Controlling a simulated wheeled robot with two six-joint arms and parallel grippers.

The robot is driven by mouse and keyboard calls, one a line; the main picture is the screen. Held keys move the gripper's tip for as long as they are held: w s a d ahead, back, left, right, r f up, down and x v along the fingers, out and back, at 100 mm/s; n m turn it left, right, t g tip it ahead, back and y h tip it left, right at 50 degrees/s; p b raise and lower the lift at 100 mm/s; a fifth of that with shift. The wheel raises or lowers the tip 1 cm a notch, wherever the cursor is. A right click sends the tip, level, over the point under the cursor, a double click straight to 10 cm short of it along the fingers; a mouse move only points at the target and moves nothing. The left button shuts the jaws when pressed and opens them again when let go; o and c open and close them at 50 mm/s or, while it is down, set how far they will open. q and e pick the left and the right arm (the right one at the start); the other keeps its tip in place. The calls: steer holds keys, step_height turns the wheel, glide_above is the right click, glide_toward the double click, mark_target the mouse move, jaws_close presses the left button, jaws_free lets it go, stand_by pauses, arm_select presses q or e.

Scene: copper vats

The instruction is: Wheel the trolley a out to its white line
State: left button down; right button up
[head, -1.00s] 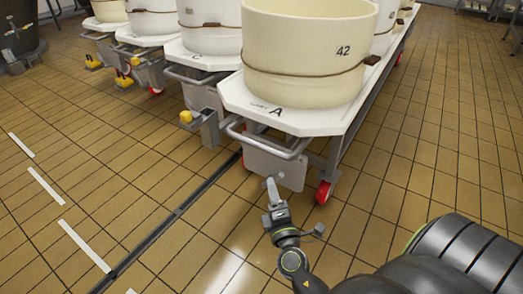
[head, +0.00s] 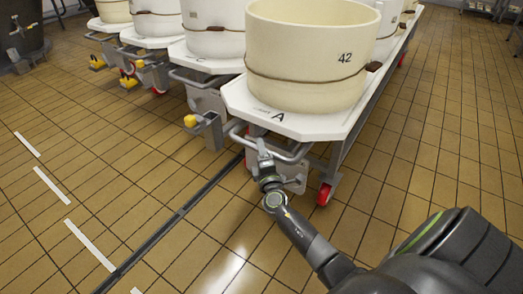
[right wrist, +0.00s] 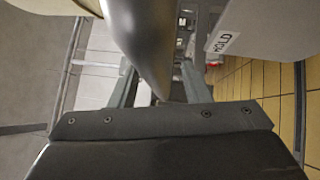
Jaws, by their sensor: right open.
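Trolley A (head: 312,126) is a white-topped cart with a black letter A, a grey frame and red wheels, and it carries a cream tub (head: 310,60) marked 42. Its grey tubular handle (head: 298,154) sticks out at the near end. My right gripper (head: 262,146) is at this handle, fingers open. In the right wrist view the handle bar (right wrist: 148,42) runs between the two open fingers; contact cannot be told. Short white lines lie on the floor at the left, such as one near the front (head: 90,244); which is trolley A's cannot be told. My left gripper is out of view.
More trolleys with tubs (head: 205,52) stand in a row to the left. A dark floor channel (head: 178,215) runs toward the front. Tiled floor is clear in front and right.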

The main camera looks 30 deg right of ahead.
steer(key=shift+w, duration=0.2)
jaws_close()
stand_by(0.4)
